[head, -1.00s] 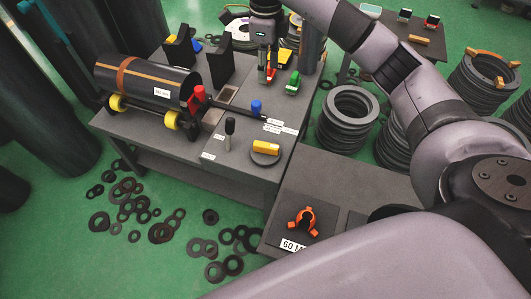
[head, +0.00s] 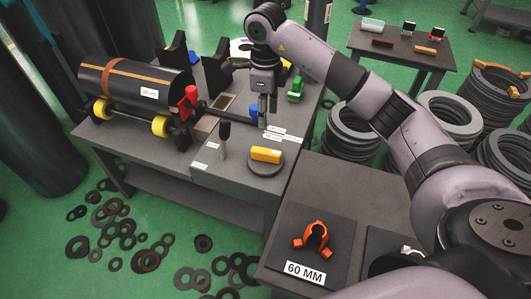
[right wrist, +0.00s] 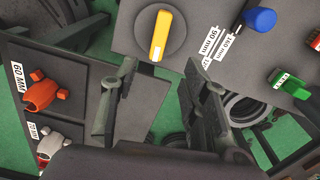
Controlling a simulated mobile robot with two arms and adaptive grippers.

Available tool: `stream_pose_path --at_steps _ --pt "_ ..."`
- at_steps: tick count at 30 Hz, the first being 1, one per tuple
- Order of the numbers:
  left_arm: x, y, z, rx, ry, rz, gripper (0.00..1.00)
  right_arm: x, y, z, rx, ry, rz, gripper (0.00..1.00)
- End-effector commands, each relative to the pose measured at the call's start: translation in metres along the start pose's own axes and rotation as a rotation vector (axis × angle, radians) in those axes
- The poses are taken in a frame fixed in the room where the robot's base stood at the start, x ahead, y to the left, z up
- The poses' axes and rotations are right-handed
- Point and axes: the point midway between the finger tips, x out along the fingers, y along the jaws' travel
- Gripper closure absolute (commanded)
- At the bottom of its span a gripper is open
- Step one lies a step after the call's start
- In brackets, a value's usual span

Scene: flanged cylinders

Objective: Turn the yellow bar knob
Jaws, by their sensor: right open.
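The yellow bar knob (head: 266,154) sits on a dark round disc on the grey bench top, its bar lying roughly left to right in the head view. In the right wrist view the yellow bar knob (right wrist: 160,35) shows at the top, on its disc, beyond the fingertips. My right gripper (head: 263,117) points down behind the knob, apart from it. In the right wrist view my right gripper (right wrist: 160,78) has its two fingers spread wide with nothing between them. My left gripper is not in view.
A black-handled lever (head: 224,131) stands left of the knob, and a blue knob (head: 253,112) is close to my right gripper. A green switch (head: 295,90) is farther back. A dark cylinder (head: 135,82) lies on yellow rollers at left. An orange clamp (head: 314,238) lies on the nearer table.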

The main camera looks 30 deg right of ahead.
Motion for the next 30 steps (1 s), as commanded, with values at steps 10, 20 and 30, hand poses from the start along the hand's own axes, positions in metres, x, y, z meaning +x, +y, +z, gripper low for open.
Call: stream_pose_path --at_steps 10,20,30 --pt "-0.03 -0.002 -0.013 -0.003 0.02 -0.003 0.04 0.079 0.001 -0.001 0.001 0.002 0.003 0.58" --pt "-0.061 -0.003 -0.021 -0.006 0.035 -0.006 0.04 0.138 0.001 0.0 0.0 0.001 0.002 0.58" --pt "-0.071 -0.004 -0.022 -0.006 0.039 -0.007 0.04 0.153 0.0 0.0 0.0 0.0 0.0 0.58"
